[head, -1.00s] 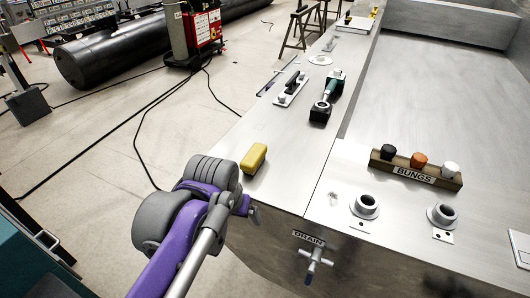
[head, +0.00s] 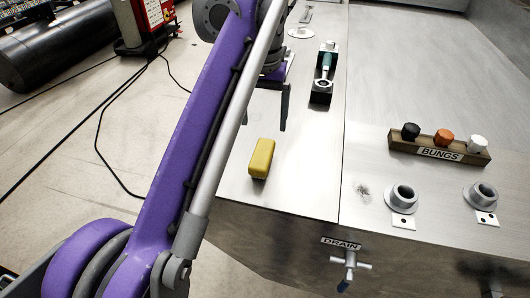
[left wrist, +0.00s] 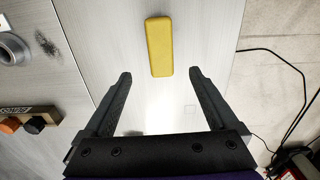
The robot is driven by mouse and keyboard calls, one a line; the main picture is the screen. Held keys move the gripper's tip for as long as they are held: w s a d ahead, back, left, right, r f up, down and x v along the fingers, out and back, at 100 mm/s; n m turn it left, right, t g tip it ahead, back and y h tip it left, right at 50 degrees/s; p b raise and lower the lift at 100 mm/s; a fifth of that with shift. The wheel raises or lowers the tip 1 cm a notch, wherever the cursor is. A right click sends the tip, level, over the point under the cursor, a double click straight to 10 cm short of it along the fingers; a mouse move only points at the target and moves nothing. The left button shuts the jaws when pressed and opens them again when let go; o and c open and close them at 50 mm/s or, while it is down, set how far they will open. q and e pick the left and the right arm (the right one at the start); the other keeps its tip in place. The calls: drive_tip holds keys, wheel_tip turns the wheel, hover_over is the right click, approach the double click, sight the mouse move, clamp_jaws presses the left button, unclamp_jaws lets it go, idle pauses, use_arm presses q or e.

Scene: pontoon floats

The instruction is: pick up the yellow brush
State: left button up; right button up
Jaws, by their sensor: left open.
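The yellow brush (head: 261,158) is a plain block lying on the metal bench top near its left edge. It also shows in the left wrist view (left wrist: 159,46), at the top middle. My left gripper (head: 285,112) is above the bench, just behind the brush in the head view. In the left wrist view my left gripper (left wrist: 158,75) is open and empty, with its fingertips spread wider than the brush and short of it. My right gripper is not in view.
A wooden rack marked BUNGS (head: 440,151) holds black, orange and white bungs at the right. Two metal fittings (head: 403,196) stand in front of it. A black holder with a green-handled tool (head: 322,85) is farther back. The bench around the brush is clear.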

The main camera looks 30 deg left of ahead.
use_arm(q)
drive_tip(key=b, duration=0.1)
hover_over(262, 153)
drive_tip(key=f, duration=0.2)
drive_tip(key=w+f, duration=0.1)
drive_tip(key=f, duration=0.1)
drive_tip(key=shift+d+f, duration=0.15)
drive_tip(key=shift+f, duration=0.15)
drive_tip(key=f, duration=0.2)
drive_tip(key=s+f, duration=0.1)
drive_tip(key=f, duration=0.1)
drive_tip(key=shift+f+b, duration=0.35)
drive_tip(key=shift+f, duration=0.05)
drive_tip(key=shift+w+a+f, duration=0.1)
drive_tip(key=shift+a+f, duration=0.1)
drive_tip(key=shift+f, duration=0.35)
clamp_jaws()
drive_tip(key=shift+r, duration=0.1)
wheel_tip(262, 153, up, 10)
drive_tip(key=shift+f+p, duration=0.1)
drive_tip(key=shift+p, duration=0.65)
